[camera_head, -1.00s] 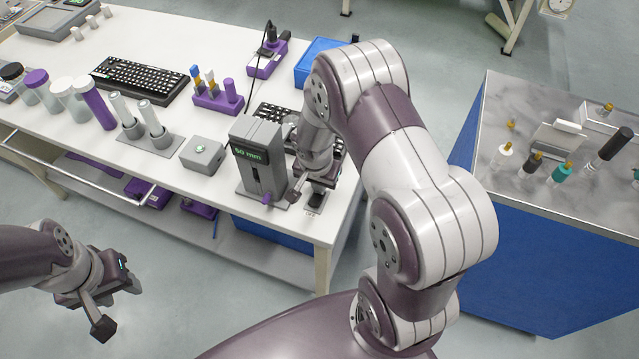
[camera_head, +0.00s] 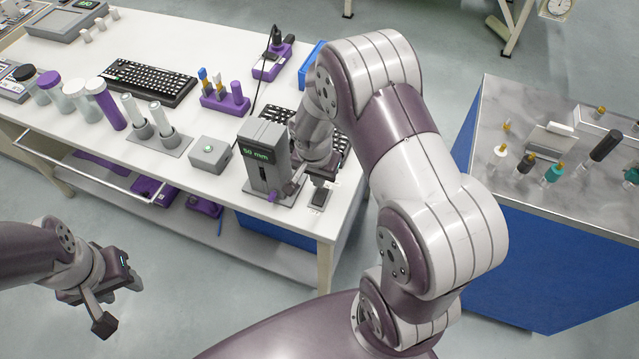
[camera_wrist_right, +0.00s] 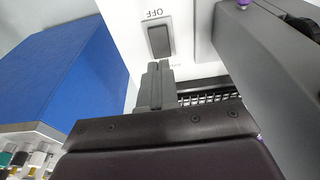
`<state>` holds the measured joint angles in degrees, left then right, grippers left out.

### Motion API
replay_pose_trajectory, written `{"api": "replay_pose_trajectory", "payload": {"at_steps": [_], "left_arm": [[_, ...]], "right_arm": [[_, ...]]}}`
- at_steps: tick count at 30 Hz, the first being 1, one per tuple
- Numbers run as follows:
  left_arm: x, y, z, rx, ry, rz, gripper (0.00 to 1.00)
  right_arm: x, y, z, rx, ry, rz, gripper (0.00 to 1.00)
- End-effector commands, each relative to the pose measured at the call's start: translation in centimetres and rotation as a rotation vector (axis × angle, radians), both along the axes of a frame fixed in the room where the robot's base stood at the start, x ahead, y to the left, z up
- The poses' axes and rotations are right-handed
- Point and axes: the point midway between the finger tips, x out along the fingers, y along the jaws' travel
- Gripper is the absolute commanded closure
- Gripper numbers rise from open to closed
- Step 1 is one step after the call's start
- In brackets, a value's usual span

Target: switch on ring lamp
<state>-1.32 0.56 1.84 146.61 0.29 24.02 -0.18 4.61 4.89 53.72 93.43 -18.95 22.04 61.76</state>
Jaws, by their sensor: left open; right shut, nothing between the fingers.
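A dark rocker switch (camera_wrist_right: 159,41) is set in a white panel in the right wrist view, with an OFF label beside it that reads upside down. In the head view the small switch plate (camera_head: 319,197) lies at the table's front right corner. My right gripper (camera_wrist_right: 160,68) is shut and empty, its fingertips just short of the switch in the picture; I cannot tell if they touch. In the head view it (camera_head: 310,178) is beside the grey display unit, partly hidden by its arm. My left gripper (camera_head: 118,300) is open and empty, off the table's front. I cannot make out the ring lamp.
A grey button box (camera_head: 209,155), tubes in a holder (camera_head: 160,140) and a black keyboard (camera_head: 148,82) are further left. A marble-topped bench (camera_head: 490,120) stands right.

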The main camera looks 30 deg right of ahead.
Motion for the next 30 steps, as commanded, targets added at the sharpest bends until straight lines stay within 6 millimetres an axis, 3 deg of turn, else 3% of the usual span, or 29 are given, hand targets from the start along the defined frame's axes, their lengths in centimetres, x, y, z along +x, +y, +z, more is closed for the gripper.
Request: {"api": "replay_pose_trajectory", "payload": {"at_steps": [6,12,25,30], "left_arm": [[-0.1,0.0,-0.6,0.0,0.004,0.0,0.57],[-0.1,0.0,-0.6,0.0,0.003,0.0,0.57],[-0.1,0.0,-0.7,0.0,0.003,0.0,0.57],[-0.1,0.0,-1.3,0.0,0.004,0.0,0.57]], "right_arm": [[-0.5,0.7,4.7,0.0,-0.004,0.001,1.0],[-0.9,1.1,7.3,0.0,-0.001,0.001,1.0],[-1.0,1.1,7.9,0.001,0.001,0.0,1.0],[0.5,0.0,7.8,0.0,0.0,-0.006,1.0]]}}
